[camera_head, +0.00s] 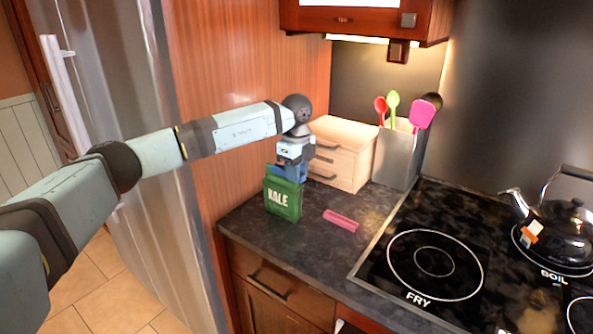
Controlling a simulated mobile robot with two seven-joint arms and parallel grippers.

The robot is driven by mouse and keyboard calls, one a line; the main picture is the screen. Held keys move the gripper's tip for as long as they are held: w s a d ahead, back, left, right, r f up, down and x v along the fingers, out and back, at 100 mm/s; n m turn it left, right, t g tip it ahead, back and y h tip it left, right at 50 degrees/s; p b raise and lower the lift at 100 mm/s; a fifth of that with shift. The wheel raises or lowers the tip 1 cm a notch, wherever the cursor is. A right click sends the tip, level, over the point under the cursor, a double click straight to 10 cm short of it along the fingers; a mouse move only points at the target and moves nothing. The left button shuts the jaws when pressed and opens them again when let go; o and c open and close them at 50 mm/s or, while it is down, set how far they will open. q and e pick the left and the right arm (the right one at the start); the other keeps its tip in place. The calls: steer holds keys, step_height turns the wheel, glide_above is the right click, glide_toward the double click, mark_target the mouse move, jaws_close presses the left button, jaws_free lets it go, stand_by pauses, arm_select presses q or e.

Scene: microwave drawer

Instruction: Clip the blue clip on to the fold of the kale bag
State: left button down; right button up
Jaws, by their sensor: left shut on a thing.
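The green kale bag (283,201) stands upright on the dark counter, left of the stove. My left gripper (289,167) points down right over the top of the bag and is shut on the blue clip (279,172). The blue clip is at the bag's top edge. The gripper and clip cover the fold, so I cannot tell whether the clip is around the fold or just above it. My right gripper is not in view.
A pink clip (341,220) lies on the counter right of the bag. A wooden drawer box (345,160) and a metal utensil holder (398,158) stand behind. A stove (425,262) with a kettle (566,230) is at right, a fridge (110,70) at left.

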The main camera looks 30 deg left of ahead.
arm_select(q)
steer(key=shift+f, duration=0.5)
stand_by(0.4)
steer(key=shift+c, duration=2.2)
jaws_free()
steer(key=shift+r+p, duration=2.6)
steer(key=shift+r, duration=1.4)
